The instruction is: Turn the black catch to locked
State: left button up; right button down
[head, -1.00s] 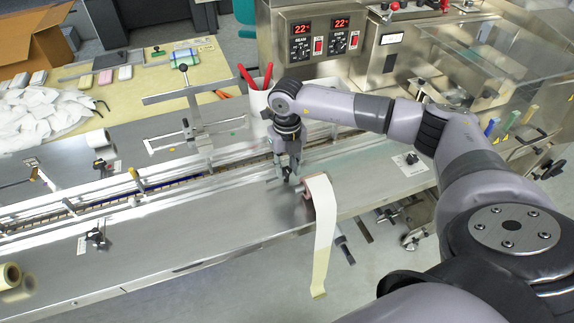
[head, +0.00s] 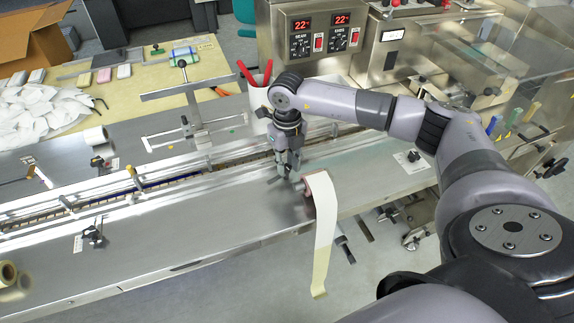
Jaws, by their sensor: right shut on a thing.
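My right gripper (head: 288,176) points down at the metal deck (head: 215,225), just left of a roll with a white paper strip (head: 321,215). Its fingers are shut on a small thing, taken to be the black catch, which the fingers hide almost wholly. The way the catch is turned cannot be seen. A short grey bar (head: 274,181) shows at the left of the fingertips. My left gripper is not in view.
Small black fittings with white labels sit on the deck at the left (head: 94,237), farther back (head: 103,163) and at the right (head: 413,157). A guide rail (head: 130,188) runs behind the deck. A white holder with red-handled tools (head: 258,98) stands behind the gripper.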

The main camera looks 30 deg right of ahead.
jog(key=n+b, duration=0.1)
jog(key=n, duration=0.1)
jog(key=n+b, duration=0.1)
jog(key=shift+w+d+f+n, duration=0.1)
jog(key=shift+f+n, duration=0.05)
jog(key=shift+n, duration=0.25)
jog(key=n+b, duration=0.3)
jog(key=n, duration=0.1)
jog(key=shift+n, duration=0.3)
jog(key=n+b, duration=0.2)
jog(key=n, duration=0.2)
jog(key=shift+w, duration=0.1)
jog(key=shift+d+r+n+b, duration=0.1)
jog(key=shift+r+n+b, duration=0.1)
jog(key=shift+n+b, duration=0.85)
jog(key=shift+n, duration=0.35)
jog(key=c, duration=1.3)
grip_release()
jog(key=shift+c, duration=0.2)
